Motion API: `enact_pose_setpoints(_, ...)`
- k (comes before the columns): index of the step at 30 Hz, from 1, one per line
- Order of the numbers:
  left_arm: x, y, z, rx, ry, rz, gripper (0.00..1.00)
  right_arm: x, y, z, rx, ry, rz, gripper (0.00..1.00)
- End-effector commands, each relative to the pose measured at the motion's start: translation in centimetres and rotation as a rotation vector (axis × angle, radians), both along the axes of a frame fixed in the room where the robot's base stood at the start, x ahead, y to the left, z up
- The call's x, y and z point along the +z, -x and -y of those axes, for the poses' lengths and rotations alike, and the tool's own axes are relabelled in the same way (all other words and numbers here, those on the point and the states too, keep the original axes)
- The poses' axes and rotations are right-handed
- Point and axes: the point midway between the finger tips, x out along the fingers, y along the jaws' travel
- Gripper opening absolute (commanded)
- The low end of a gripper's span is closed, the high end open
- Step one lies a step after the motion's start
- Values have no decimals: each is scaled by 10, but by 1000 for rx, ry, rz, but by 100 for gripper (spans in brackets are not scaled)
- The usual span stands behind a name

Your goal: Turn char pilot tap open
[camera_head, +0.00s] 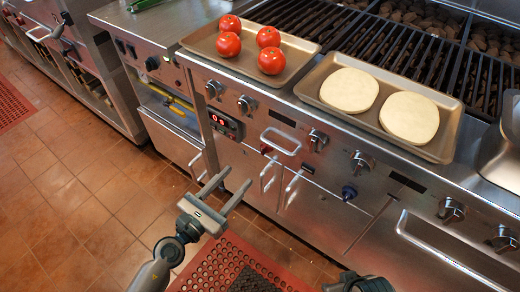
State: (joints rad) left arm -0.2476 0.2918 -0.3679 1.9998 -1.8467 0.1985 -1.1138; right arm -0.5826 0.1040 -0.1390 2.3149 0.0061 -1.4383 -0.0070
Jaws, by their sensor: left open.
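The char grill's steel front panel (300,170) carries several round knobs, a digital display (225,124) and looped handles. A small dark blue knob (349,192) sits low on this panel, right of the handles. A yellow lever or pipe (181,101) shows in the recess of the unit to the left. I cannot tell for sure which of these is the pilot tap. My left gripper (238,177) is open and empty, its two fingers pointing up and right toward the panel's lower left part. It appears apart from the panel. Only a dark piece of my right arm shows at the bottom edge.
A tray (232,64) of tomatoes and a tray (449,150) with two pale round breads stand along the grill's front edge. Black grates (390,45) lie behind them.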

Motion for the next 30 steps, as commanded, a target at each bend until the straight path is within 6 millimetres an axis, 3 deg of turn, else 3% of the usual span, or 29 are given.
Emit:
enact_pose_setpoints(7,2,-38,27,1,3,0,48,-8,4,8,-11,20,-40,31)
enact_pose_setpoints(18,1,-87,63,0,1,2,48,-19,-7,6,-7,15,-24,31)
enact_pose_setpoints(30,0,-101,73,0,-1,-1,48,-19,-2,5,-7,14,-34,31)
